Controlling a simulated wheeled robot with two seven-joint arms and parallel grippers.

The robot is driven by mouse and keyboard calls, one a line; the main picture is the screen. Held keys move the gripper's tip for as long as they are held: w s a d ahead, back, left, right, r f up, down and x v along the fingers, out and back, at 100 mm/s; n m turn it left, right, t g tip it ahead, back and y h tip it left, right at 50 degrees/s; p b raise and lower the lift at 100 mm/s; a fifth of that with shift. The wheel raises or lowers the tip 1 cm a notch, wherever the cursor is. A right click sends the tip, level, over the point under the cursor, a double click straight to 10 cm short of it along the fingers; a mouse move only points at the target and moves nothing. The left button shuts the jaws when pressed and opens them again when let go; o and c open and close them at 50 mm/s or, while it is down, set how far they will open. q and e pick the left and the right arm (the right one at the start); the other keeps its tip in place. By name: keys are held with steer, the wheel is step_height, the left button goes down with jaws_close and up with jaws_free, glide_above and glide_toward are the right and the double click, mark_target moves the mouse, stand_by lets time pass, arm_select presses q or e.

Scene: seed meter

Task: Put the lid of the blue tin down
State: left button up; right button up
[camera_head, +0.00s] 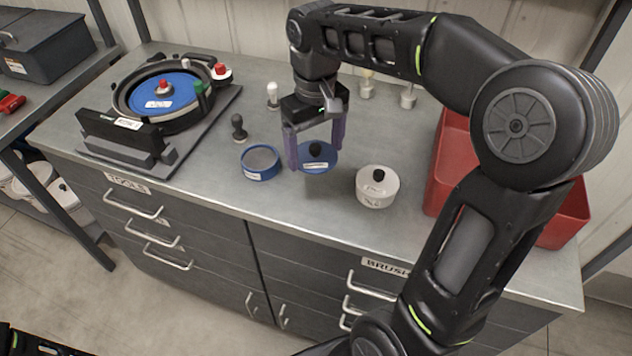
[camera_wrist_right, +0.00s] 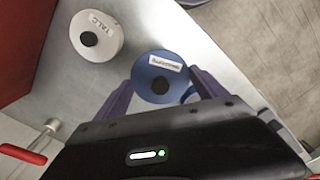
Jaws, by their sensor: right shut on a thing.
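The blue lid (camera_head: 318,160) has a black knob and a white label, and is level. My right gripper (camera_head: 314,165) is shut on it, with a purple finger at each side of its rim. The lid also shows between the fingers in the right wrist view (camera_wrist_right: 160,88). I cannot tell whether it touches the counter or is just above it. The blue tin (camera_head: 260,174) stands open on the counter, left of the lid and apart from it. In the right wrist view a small blue part of the tin shows behind the lid. My left gripper is not in view.
A white lidded tin (camera_head: 376,190) stands close on the right, with a red bin (camera_head: 436,180) beyond it. A dark knobbed piece (camera_head: 238,128) and the seed meter with its blue disc (camera_head: 165,92) are on the left. The counter's front strip (camera_head: 300,205) is clear.

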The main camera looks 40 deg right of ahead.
glide_above(315, 188)
step_height(315, 188, down, 5)
steer(key=shift+f, duration=0.1)
step_height(315, 188, down, 3)
steer(key=shift+f+p, duration=0.15)
steer(key=shift+p, duration=0.2)
steer(key=shift+f, duration=0.15)
steer(key=shift+f, duration=0.1)
steer(key=shift+f, duration=0.15)
steer(key=o, duration=1.3)
